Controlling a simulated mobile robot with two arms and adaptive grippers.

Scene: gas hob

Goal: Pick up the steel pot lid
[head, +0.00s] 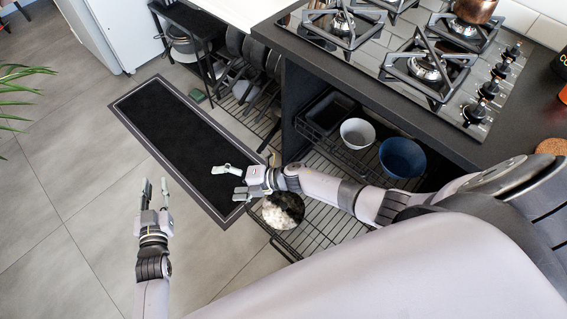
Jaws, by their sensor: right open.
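I cannot make out a steel pot lid for certain. A grey metal pot (182,42) sits on a low black shelf at the upper left, and I cannot tell whether a lid is on it. Several dark round pans or lids (252,52) stand on edge in a rack under the counter; their material is unclear. My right gripper (232,182) is open and empty, over the near end of the dark mat, beside the lower pull-out rack. My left gripper (156,191) is open and empty above the floor tiles, left of the mat.
A black gas hob (447,82) is set in the dark counter, with a copper vessel (474,9) on it. A white bowl (357,132) and a blue bowl (402,157) sit in the wire rack below.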

